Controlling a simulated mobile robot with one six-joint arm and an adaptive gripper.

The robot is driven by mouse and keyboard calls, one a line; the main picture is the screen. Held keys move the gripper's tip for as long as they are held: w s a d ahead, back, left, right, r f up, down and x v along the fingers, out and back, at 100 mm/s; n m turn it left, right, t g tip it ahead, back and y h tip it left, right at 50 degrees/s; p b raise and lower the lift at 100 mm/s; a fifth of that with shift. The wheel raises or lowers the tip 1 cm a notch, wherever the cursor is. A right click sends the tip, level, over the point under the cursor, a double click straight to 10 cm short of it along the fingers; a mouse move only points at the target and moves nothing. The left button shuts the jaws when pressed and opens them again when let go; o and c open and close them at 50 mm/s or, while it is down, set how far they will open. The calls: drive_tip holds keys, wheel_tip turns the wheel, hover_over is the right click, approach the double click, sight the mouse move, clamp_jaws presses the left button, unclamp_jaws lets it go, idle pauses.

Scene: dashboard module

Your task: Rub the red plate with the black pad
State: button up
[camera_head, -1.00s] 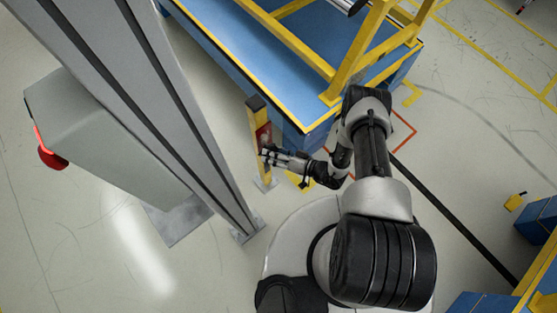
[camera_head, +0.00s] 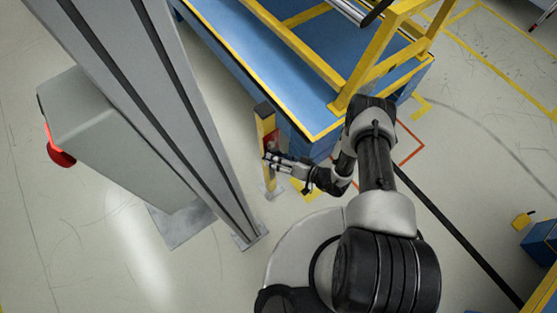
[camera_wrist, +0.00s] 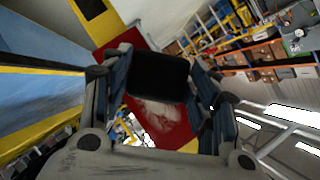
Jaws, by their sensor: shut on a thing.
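The black pad (camera_wrist: 158,77) is held between the fingers of my gripper (camera_wrist: 155,92) in the wrist view. The red plate (camera_wrist: 184,134) lies right behind the pad, and the pad covers part of it. A pale, whitish smear (camera_wrist: 158,112) shows on the plate just below the pad. I cannot tell whether pad and plate touch. In the head view the red plate (camera_head: 273,137) is on the side of a short yellow post with a dark top. My gripper (camera_head: 271,158) is at the plate's lower part there, and the pad is too small to make out.
The yellow post (camera_head: 265,122) stands beside a blue platform (camera_head: 300,85) with yellow rails. A tall grey column (camera_head: 160,90) rises left of the post, with a grey box (camera_head: 115,135) carrying a red button. Open floor lies between column and post.

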sight(274, 153)
drive_tip(key=shift+w+a, duration=0.4)
drive_tip(key=shift+w, duration=0.25)
drive_tip(key=shift+w+d+b, duration=0.45)
drive_tip(key=shift+w+d, duration=0.1)
drive_tip(key=shift+d, duration=0.3)
drive_tip(key=shift+w+d+b, duration=0.45)
drive_tip(key=shift+w+d, duration=0.1)
drive_tip(key=shift+d, duration=0.3)
drive_tip(key=shift+w+a+r+p, duration=0.1)
drive_tip(key=shift+r+p, duration=0.65)
drive_tip(key=shift+r, duration=0.15)
drive_tip(key=shift+s+a+p, duration=0.4)
drive_tip(key=shift+s+a, duration=0.2)
drive_tip(key=shift+a, duration=0.25)
drive_tip(key=shift+s+a+p, duration=0.35)
drive_tip(key=shift+s+a, duration=0.25)
drive_tip(key=shift+a, duration=0.2)
drive_tip(key=shift+r+p, duration=0.8)
drive_tip(key=shift+r, duration=0.05)
drive_tip(key=shift+w+d+f+b, duration=0.15)
drive_tip(key=shift+w+d+b, duration=0.4)
drive_tip(key=shift+d, duration=0.35)
drive_tip(key=shift+w+d+b, duration=0.3)
drive_tip(key=shift+w+d, duration=0.35)
drive_tip(key=shift+d, duration=0.15)
